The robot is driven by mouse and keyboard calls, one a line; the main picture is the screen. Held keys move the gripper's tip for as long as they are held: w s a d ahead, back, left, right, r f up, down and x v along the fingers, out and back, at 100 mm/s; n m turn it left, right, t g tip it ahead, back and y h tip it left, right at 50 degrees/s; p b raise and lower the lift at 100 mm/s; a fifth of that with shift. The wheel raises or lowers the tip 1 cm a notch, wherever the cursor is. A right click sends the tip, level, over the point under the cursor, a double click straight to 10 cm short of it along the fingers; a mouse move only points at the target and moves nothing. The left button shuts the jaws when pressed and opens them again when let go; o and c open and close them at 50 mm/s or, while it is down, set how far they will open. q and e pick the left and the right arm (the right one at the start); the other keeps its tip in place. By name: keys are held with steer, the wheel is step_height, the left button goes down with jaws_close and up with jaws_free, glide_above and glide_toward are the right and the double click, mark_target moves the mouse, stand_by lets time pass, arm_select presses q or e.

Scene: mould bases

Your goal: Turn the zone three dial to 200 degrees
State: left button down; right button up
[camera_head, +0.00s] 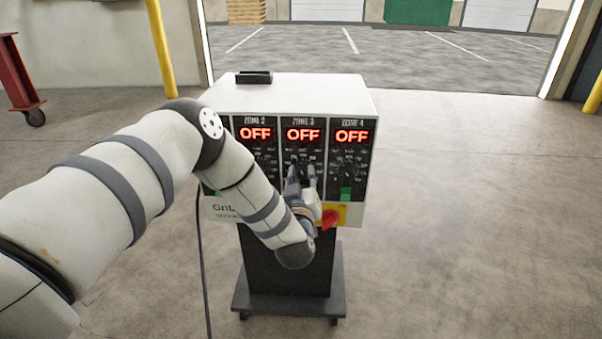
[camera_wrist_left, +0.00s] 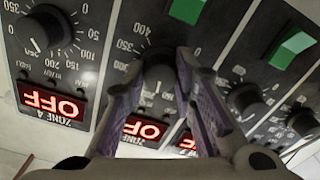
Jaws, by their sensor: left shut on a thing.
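The controller box (camera_head: 296,98) stands ahead, its panels labelled zone 2, zone 3 and zone 4 in the head view. The zone 3 display (camera_head: 303,135) reads OFF in red. My left gripper (camera_head: 299,172) is at the zone 3 panel and hides most of its dial. In the left wrist view, the dark round zone 3 dial (camera_wrist_left: 158,70) sits between the two fingers of my left gripper (camera_wrist_left: 160,75), which is shut on it. Numbers such as 350 and 300 show around it. My right gripper is out of view.
The zone 4 dial (camera_wrist_left: 40,32) is beside the left finger, and the zone 2 dial (camera_wrist_left: 245,98) is on the other side. Green switches (camera_wrist_left: 290,48) stick out nearby. A red knob on a yellow plate (camera_head: 330,219) is just below the gripper. Open floor surrounds the box.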

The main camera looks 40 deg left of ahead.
arm_select(q)
steer(key=shift+m, duration=0.7)
steer(key=c, duration=1.3)
jaws_free()
steer(key=shift+s, duration=0.1)
steer(key=v, duration=1.2)
